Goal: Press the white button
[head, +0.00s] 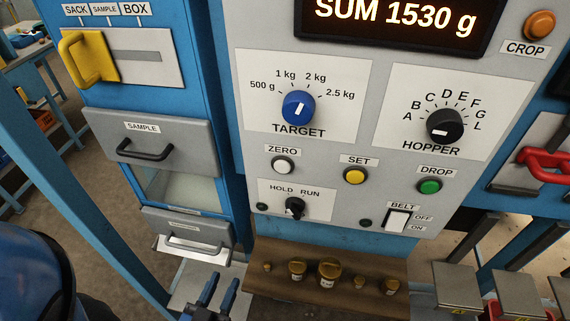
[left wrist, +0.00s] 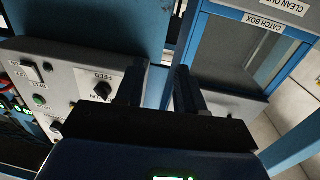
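The white button (head: 283,165) sits on the grey control panel under the label ZERO, left of a yellow button labelled SET. It looks round and raised in a dark ring. My left gripper (head: 217,293) is at the bottom of the head view, below and left of the button and well apart from it. Its two dark fingers stand apart with nothing between them. They also show apart in the left wrist view (left wrist: 158,78). I cannot make out the white button in the left wrist view. My right gripper is in neither view.
Near the button are the TARGET knob (head: 298,108), the HOLD/RUN knob (head: 295,207), the yellow button (head: 355,175) and the green DROP button (head: 430,186). Drawer handles (head: 145,151) protrude at left. A brown shelf (head: 260,286) with several brass weights juts out below the panel.

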